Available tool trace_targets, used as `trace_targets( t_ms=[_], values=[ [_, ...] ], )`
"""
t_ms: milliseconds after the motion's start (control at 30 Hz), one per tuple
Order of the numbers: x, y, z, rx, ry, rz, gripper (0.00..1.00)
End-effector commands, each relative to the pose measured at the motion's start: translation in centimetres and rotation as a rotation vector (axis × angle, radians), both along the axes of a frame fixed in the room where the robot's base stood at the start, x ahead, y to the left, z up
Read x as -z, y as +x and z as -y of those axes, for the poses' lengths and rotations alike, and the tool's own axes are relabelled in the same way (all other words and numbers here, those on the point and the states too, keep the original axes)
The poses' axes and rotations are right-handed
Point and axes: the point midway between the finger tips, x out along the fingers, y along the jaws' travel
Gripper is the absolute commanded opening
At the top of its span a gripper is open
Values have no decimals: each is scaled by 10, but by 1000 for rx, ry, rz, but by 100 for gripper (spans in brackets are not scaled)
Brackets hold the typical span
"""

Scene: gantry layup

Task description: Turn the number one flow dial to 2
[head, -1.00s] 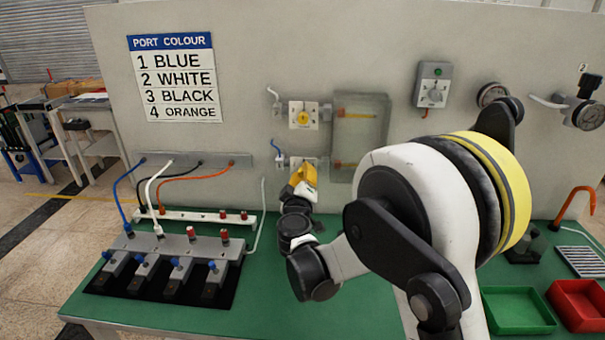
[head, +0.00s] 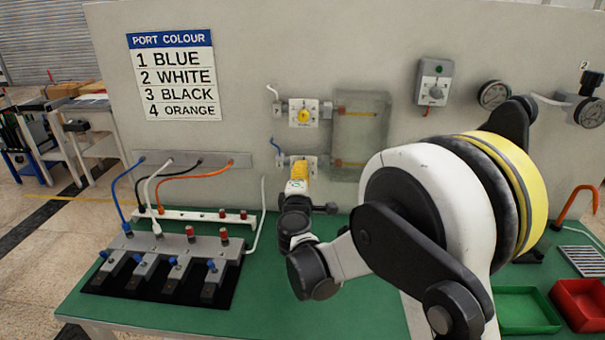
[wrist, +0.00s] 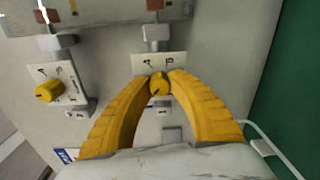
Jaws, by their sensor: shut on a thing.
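The flow dial (wrist: 159,86) in my grip is a small yellow knob with a dark pointer mark, on a white scale plate (wrist: 146,64) with a tag that looks like 1. My gripper (wrist: 159,80) is shut on this knob, one yellow finger on each side. In the head view my gripper (head: 299,170) is at the lower plate (head: 311,163) on the wall and hides its knob. The number that the pointer faces is too small to read. A second yellow dial (wrist: 49,91) sits free on its own plate; it is the upper dial (head: 303,116) in the head view.
A translucent box (head: 360,135) with orange-marked tubes is right beside the dials. A switch box (head: 432,82) and gauges (head: 493,94) are farther right. The port block (head: 175,257) with coloured cables stands on the green bench at left.

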Motion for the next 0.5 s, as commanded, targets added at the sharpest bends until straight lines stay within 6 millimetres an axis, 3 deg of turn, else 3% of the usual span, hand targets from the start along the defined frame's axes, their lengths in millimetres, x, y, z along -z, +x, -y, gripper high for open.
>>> trace_targets(
  t_ms=[500],
  values=[
    [0,0,0,-1,-214,-7,0]
  ],
)
